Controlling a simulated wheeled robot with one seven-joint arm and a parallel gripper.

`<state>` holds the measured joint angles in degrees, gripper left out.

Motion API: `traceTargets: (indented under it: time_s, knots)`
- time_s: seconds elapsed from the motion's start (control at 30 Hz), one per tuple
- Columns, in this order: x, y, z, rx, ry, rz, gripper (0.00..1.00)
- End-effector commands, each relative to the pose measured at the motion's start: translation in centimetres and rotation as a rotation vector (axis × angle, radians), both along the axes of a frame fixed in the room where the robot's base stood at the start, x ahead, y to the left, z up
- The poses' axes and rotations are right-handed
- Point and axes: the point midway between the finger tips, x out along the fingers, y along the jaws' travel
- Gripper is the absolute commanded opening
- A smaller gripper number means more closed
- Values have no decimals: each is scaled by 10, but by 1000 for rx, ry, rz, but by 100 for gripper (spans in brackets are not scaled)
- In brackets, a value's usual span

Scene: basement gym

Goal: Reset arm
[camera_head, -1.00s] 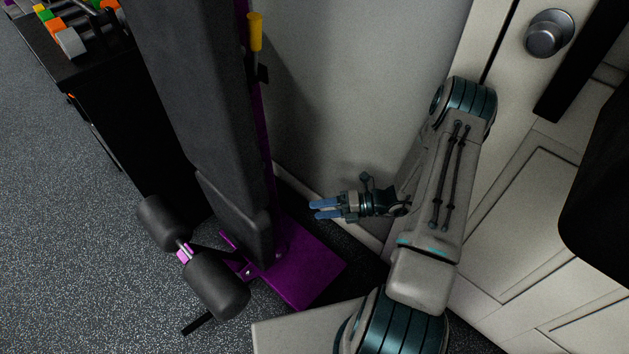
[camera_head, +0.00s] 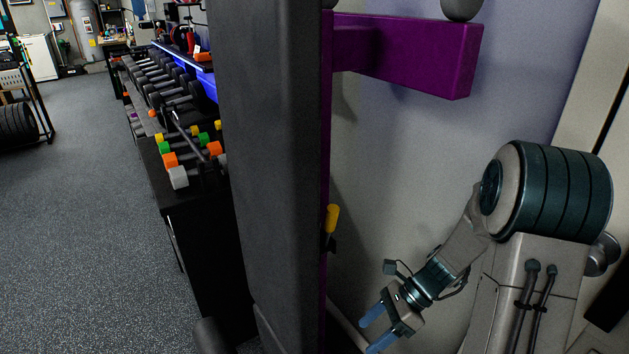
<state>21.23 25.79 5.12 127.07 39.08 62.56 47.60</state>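My gripper (camera_head: 377,330) is at the lower middle right of the head view, at the end of my bent arm. Its two blue fingers point down and to the left, with a gap between them. Nothing shows between the fingers. The gripper is just right of the tall black padded bench (camera_head: 275,170) and in front of the pale wall. I cannot tell how far the fingertips are from the bench or the wall.
The bench has a purple frame (camera_head: 410,55) with a crossbar and a yellow pin (camera_head: 332,218). A black rack of dumbbells (camera_head: 205,240) runs back on the left. Grey floor (camera_head: 90,210) at the left is open. A weight-plate stand (camera_head: 18,125) is far left.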

Motion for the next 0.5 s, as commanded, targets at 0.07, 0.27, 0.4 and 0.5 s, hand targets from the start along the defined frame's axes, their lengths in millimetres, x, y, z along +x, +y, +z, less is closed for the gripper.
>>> traceTargets:
  time_s: [0.07, 0.27, 0.4, 0.5]
  knots:
    - [-9, 1, 41, -52, -106, 122, 64]
    - [-31, -1, 111, -175, -349, 439, 64]
    - [-46, -5, 158, -261, -510, 666, 64]
    - [-57, -8, 191, -322, -617, 829, 64]
